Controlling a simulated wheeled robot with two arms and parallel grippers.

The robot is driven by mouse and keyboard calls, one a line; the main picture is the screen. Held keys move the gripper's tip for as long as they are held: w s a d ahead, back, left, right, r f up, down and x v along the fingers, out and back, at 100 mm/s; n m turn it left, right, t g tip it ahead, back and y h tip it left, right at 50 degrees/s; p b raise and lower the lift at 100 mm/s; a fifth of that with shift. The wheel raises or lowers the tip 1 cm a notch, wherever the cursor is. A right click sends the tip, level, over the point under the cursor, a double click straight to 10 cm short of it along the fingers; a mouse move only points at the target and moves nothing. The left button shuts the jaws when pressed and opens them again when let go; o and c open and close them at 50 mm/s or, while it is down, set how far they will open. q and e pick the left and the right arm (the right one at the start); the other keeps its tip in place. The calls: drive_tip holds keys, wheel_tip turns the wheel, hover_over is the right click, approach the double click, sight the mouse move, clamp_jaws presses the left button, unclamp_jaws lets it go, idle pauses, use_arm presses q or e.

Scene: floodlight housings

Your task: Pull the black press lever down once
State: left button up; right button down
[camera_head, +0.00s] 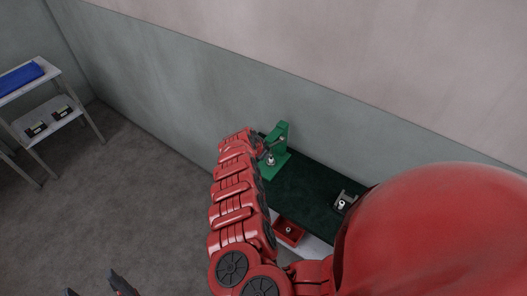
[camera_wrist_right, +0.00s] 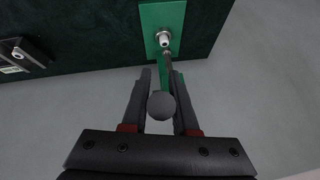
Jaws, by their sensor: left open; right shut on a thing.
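The green press (camera_head: 282,133) stands at the far left end of the dark green bench top. Its base plate and silver ram (camera_wrist_right: 164,39) show in the right wrist view. The black press lever (camera_wrist_right: 161,106) ends in a round knob, and its thin rod runs toward the press. My right gripper (camera_wrist_right: 162,80) is shut on the lever, with one finger on each side of it. In the head view my red right arm hides most of that gripper and the lever. My left gripper (camera_head: 98,287) is open and empty, low over the floor at the bottom left.
A metal fixture (camera_head: 344,202) sits on the bench top (camera_head: 305,190) to the right of the press. A red bin (camera_head: 288,231) is at the bench's front side. A rack (camera_head: 62,100) with a blue tray stands at far left. The floor between is clear.

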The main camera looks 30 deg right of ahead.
drive_tip(key=shift+a+f, duration=0.1)
drive_tip(key=shift+a, duration=0.1)
drive_tip(key=shift+s+a+f+t+h+b, duration=0.1)
drive_tip(key=shift+a+f+t+h+b, duration=0.1)
drive_tip(key=shift+f+h+b, duration=0.2)
drive_tip(key=shift+s+a+f+t+h+b, duration=0.1)
drive_tip(key=shift+a+f+t+h+b, duration=0.15)
drive_tip(key=shift+f+b, duration=0.25)
drive_tip(key=shift+d, duration=0.1)
drive_tip(key=shift+s+a+f+t+h+b, duration=0.1)
drive_tip(key=shift+a+f+t+h+b, duration=0.1)
drive_tip(key=shift+f+h+b, duration=0.3)
drive_tip(key=shift+a+f+t+h+b, duration=0.15)
drive_tip(key=shift+f+h+b, duration=0.1)
drive_tip(key=shift+f+b, duration=0.45)
drive_tip(key=shift+r, duration=0.15)
drive_tip(key=shift+d, duration=0.1)
